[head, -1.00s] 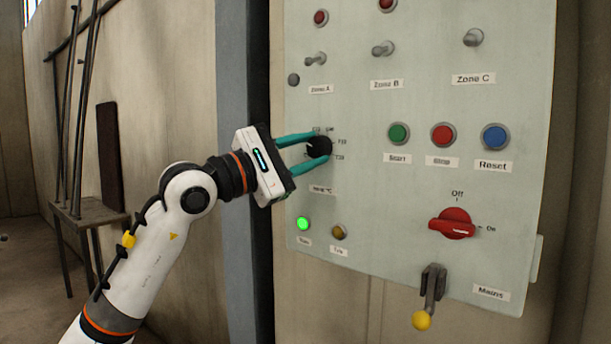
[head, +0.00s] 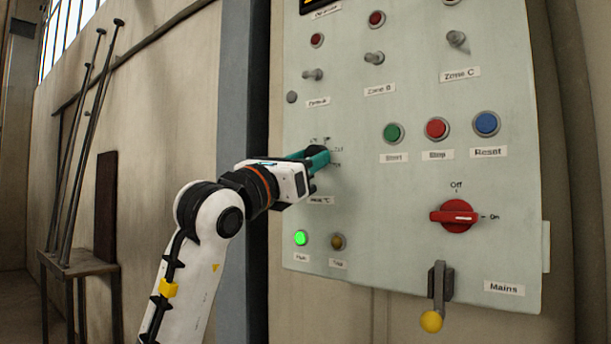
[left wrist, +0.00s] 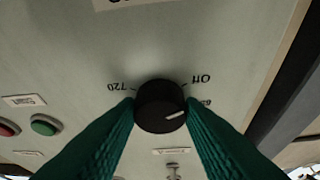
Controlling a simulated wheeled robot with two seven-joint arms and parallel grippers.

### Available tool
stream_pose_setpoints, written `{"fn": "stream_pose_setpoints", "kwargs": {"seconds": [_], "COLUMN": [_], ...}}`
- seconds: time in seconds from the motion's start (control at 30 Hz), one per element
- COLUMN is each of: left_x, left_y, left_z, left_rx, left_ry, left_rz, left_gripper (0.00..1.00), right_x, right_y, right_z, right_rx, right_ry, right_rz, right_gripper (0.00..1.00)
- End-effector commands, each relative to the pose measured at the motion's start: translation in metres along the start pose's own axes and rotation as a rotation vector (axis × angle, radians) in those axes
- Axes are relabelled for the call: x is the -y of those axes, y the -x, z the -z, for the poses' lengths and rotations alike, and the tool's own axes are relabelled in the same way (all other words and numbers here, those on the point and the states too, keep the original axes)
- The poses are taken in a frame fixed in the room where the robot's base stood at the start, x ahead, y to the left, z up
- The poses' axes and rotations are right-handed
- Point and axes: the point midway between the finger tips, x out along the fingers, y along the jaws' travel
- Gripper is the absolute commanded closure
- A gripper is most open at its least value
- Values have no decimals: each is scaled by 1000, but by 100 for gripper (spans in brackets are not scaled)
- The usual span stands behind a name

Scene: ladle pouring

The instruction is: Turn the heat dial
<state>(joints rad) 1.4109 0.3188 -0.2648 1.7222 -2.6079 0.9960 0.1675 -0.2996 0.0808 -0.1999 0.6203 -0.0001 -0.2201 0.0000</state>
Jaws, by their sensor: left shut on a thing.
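The heat dial (left wrist: 160,98) is a round black knob with a white pointer line, on the pale green panel (head: 400,200). In the left wrist view it sits between my two teal fingers, one on each side. The labels around it appear upside down: "720" on the left, "Off" on the upper right, and another, partly covered, on the lower right. The white line points to the right and slightly up. My left gripper (head: 318,159) is shut on the dial; in the head view its fingers mostly hide the knob. My right gripper is not in view.
Right of the dial are green (head: 393,133), red (head: 436,129) and blue (head: 486,123) buttons. Below are a lit green lamp (head: 300,238), an amber lamp (head: 338,241), a red rotary switch (head: 454,215) and a yellow-tipped lever (head: 431,321). Small toggles sit above.

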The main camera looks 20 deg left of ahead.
Motion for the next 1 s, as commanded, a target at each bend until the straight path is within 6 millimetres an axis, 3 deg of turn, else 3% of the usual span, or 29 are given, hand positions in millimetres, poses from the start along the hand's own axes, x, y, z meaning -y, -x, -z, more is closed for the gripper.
{"fn": "stream_pose_setpoints", "kwargs": {"seconds": [0.27, 0.8, 0.83, 0.93, 1.0], "left_x": [-2, -1, -1, -1, -1], "left_y": [0, 0, 0, 0, 0], "left_z": [-2, 0, 0, 0, 0], "left_rx": [4, 2, 2, 2, 1], "left_ry": [94, 118, 118, 117, 116], "left_rz": [37, 46, 47, 47, 47], "left_gripper": [88, 88, 63, 47, 43], "right_x": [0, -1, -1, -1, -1], "right_y": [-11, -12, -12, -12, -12], "right_z": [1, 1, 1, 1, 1], "right_rx": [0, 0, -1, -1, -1], "right_ry": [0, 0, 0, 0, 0], "right_rz": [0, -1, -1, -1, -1], "right_gripper": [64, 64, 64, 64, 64]}}
